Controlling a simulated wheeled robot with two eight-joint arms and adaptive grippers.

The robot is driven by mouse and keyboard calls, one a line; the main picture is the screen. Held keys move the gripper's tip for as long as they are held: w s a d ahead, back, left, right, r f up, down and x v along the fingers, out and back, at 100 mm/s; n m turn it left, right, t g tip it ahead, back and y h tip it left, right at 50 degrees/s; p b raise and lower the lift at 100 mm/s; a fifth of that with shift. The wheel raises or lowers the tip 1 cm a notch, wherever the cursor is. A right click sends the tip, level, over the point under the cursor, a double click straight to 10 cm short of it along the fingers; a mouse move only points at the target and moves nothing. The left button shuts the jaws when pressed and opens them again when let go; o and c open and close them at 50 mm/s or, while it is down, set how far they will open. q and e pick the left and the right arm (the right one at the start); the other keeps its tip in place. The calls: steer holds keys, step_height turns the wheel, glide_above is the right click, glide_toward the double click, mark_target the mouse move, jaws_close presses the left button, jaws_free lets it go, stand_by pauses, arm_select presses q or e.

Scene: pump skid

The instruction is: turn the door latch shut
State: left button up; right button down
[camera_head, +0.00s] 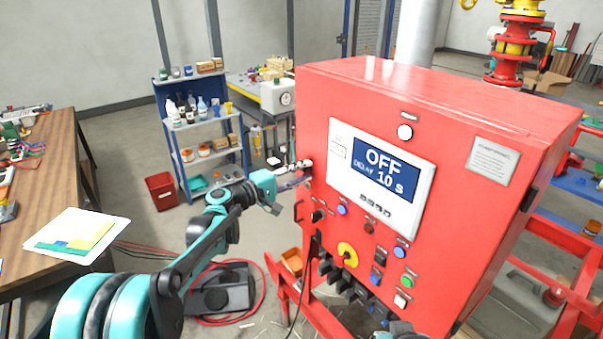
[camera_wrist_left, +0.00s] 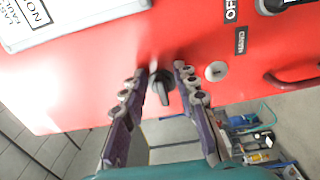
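The door latch (camera_wrist_left: 162,86) is a small dark turn handle on the red cabinet face (camera_wrist_left: 100,75). In the left wrist view it sits between the two fingers of my left gripper (camera_wrist_left: 166,68). The fingers stand apart on either side of it, with red panel visible between their tips. I cannot tell whether either finger touches it. In the head view my left gripper (camera_head: 303,170) is at the left edge of the red control cabinet (camera_head: 450,110), and the latch is too small or covered to make out.
A keyhole (camera_wrist_left: 216,71) and a red handle (camera_wrist_left: 292,80) are near the latch. A blue shelf (camera_head: 206,120) stands behind. A wooden bench (camera_head: 45,180) is at left.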

arm_select(q)
steer(key=v, duration=1.2)
steer(key=s+d+f+m+g+y+b, duration=0.25)
steer(key=s+f+y+b, duration=0.45)
steer(key=s+f, duration=0.8)
steer(key=s+a+f+m+y+b, duration=0.2)
steer(key=s+a+f+y+b, duration=0.1)
steer(key=s+a+f, duration=0.3)
steer(key=s+a+f+m+y+b, duration=0.2)
steer(key=s+a+f, duration=0.4)
steer(key=s+f, duration=0.3)
steer(key=s+g+y+b, duration=0.1)
steer(key=y, duration=0.1)
steer(key=shift+s+y, duration=0.25)
steer(key=shift+y, duration=0.05)
